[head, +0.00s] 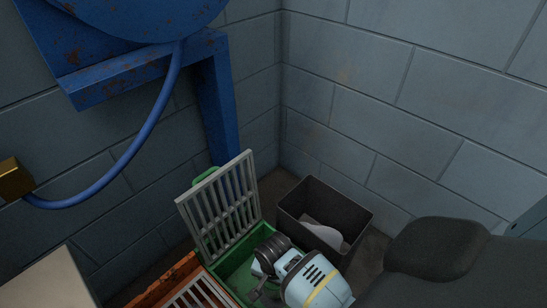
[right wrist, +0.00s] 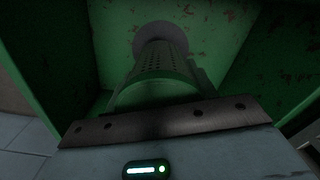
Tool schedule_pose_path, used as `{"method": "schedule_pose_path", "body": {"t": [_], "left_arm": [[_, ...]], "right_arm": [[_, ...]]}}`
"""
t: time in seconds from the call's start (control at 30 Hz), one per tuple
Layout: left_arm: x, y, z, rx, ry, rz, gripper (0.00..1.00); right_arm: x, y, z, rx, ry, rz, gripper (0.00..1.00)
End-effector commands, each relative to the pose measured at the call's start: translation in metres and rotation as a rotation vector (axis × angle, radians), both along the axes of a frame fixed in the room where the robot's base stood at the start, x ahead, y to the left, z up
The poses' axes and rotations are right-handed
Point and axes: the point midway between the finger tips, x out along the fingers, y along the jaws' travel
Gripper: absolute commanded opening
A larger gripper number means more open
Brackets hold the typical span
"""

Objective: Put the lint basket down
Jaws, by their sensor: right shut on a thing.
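The lint basket (right wrist: 160,68), a perforated cylinder with a round pale end, shows in the right wrist view, directly in front of my right gripper. My right gripper (head: 263,290) is shut on it and reaches down into the green box (head: 241,266). Green walls with rusty chips surround the basket in the right wrist view. I cannot tell whether the basket touches the floor of the box. In the head view my own arm and gripper hide the basket. My left gripper is not in view.
A barred grate (head: 220,207) stands raised at the back of the green box. An orange, rusty section (head: 168,284) adjoins it at left. A dark bin (head: 351,213) with something pale inside stands behind. A blue machine frame (head: 215,100) and hose (head: 150,125) are at upper left.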

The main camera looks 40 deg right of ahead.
Motion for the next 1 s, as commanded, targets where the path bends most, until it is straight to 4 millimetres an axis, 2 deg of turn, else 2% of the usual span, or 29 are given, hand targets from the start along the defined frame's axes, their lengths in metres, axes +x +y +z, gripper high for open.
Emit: {"method": "schedule_pose_path", "body": {"t": [0.1, 0.23, 0.67, 0.7, 0.87, 1.0], "left_arm": [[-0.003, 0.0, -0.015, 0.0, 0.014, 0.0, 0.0], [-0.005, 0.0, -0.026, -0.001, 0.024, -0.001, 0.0], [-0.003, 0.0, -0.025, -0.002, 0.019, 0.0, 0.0], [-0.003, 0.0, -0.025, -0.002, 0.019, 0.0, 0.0], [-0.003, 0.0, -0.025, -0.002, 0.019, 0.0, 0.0], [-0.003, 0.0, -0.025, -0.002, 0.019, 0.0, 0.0]], "right_arm": [[-0.001, 0.0, -0.024, -0.001, 0.005, 0.0, 0.31], [-0.001, 0.0, -0.041, 0.0, 0.004, 0.0, 0.31], [0.0, 0.0, -0.044, 0.0, 0.001, 0.0, 0.31], [0.0, 0.0, -0.045, 0.0, 0.001, 0.0, 0.58], [0.0, 0.0, -0.044, 0.0, 0.001, 0.0, 0.78], [0.0, 0.0, -0.044, 0.0, 0.001, 0.0, 0.78]]}}
